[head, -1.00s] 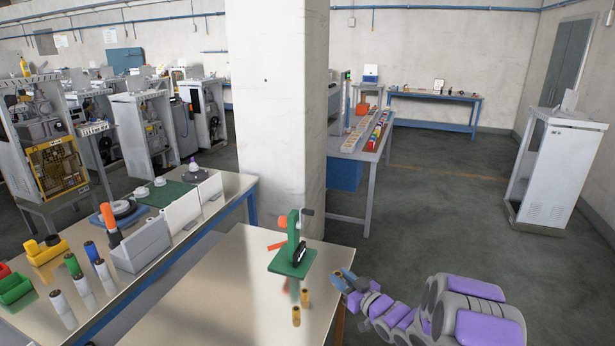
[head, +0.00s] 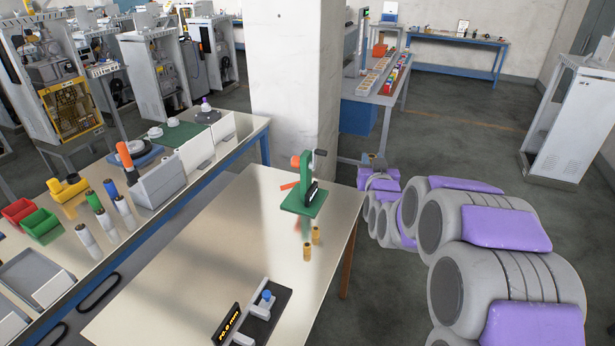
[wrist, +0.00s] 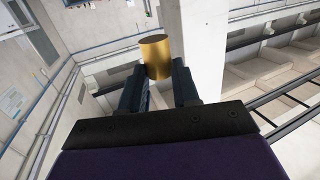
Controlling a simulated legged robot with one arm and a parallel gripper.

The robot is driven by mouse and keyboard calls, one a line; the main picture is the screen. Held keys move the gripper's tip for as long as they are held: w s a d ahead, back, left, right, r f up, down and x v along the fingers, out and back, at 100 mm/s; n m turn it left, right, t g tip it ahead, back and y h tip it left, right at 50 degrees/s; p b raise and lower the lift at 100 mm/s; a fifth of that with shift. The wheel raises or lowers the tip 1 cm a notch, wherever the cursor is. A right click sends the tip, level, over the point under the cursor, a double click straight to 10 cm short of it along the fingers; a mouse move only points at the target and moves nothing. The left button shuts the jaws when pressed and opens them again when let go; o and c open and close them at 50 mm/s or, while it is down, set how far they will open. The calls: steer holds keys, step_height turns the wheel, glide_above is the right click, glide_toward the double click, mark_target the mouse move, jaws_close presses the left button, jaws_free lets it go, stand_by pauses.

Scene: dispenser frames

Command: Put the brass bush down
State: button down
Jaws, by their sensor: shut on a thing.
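A brass bush (wrist: 155,52) is clamped between the two dark fingers of my gripper (wrist: 158,74) in the wrist view. It is a plain gold cylinder, and its far end sticks out past the fingertips. In the head view my gripper (head: 373,161) is small and lies beyond the right edge of the table, over the floor. The held bush is hard to make out there. Two other brass bushes (head: 316,235) (head: 307,250) stand upright on the table, in front of the green press.
The green hand press (head: 301,198) stands near the right edge of the steel-topped table (head: 200,270). The table's middle is clear. A concrete pillar (head: 292,90) rises behind it.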

steer(key=shift+f, duration=0.1)
steer(key=s+a+f+n+g+y, duration=0.2)
steer(key=f+n+y, duration=0.3)
steer(key=f, duration=0.7)
steer(key=s+a+f+n+g+y, duration=0.25)
steer(key=f+y, duration=0.45)
steer(key=f, duration=0.4)
steer(key=s+a+f+n+g+y, duration=0.2)
steer(key=s+f+n+g+y, duration=0.1)
steer(key=s+f, duration=0.4)
steer(key=shift+s+n+g, duration=0.45)
steer(key=shift+s+n, duration=0.15)
steer(key=shift+n, duration=0.05)
steer(key=w+a+f, duration=0.2)
steer(key=a, duration=0.1)
steer(key=w+a+f+b, duration=0.1)
steer(key=w+a+f, duration=0.1)
steer(key=a, duration=0.1)
steer(key=w+a+f+b, duration=0.1)
steer(key=w+a, duration=0.1)
steer(key=a, duration=0.1)
steer(key=shift+a+f, duration=0.4)
steer(key=shift+w+a+f, duration=0.35)
steer(key=shift+a+f, duration=0.1)
steer(key=shift+a, duration=0.15)
steer(key=shift+w+a+f, duration=0.35)
steer(key=shift+a+f, duration=0.1)
steer(key=shift+a, duration=0.1)
